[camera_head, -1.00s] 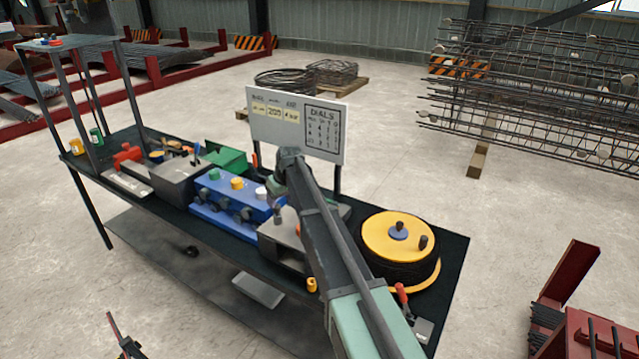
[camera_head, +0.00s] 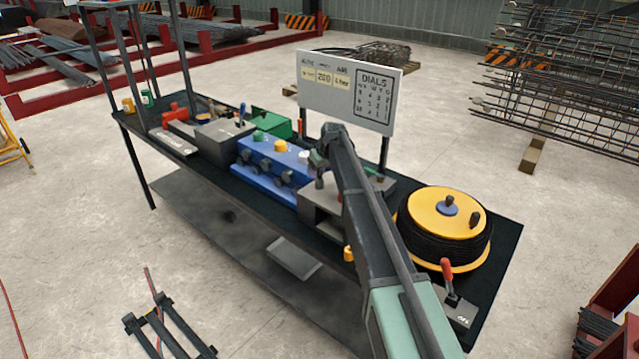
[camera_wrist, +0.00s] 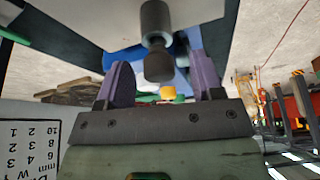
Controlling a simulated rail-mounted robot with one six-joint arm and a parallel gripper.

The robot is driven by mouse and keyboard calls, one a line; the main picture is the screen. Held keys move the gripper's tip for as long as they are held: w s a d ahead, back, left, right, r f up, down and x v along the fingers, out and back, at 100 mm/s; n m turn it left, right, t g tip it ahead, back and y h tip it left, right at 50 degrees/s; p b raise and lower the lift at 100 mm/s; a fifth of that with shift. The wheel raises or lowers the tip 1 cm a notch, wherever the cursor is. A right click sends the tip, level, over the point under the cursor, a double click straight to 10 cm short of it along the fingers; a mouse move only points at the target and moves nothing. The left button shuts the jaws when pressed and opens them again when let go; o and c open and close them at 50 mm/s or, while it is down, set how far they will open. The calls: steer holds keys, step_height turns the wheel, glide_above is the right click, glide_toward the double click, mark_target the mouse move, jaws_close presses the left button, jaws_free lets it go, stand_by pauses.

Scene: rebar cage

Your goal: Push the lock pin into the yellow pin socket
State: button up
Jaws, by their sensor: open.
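My gripper (camera_wrist: 158,75) shows two purple fingers standing apart in the wrist view, with nothing clamped between them. A dark stepped cylindrical knob (camera_wrist: 156,35) lies just ahead of the fingers; I cannot tell whether it is the lock pin. In the head view my gripper (camera_head: 322,152) is partly hidden by my arm, near the right end of the blue valve block (camera_head: 270,172) and above a grey box (camera_head: 318,198). A small yellow cylinder (camera_head: 349,254) at the bench's front edge may be the yellow pin socket; its opening is not clear.
The dark bench (camera_head: 225,205) also carries a yellow-topped wire spool (camera_head: 447,212), a red-handled lever (camera_head: 448,272) and a green box (camera_head: 272,122). A white dials board (camera_head: 345,88) stands behind my arm.

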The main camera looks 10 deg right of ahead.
steer(key=shift+x, duration=0.95)
steer(key=shift+d+r, duration=0.1)
steer(key=shift+r, duration=0.2)
steer(key=c, duration=1.1)
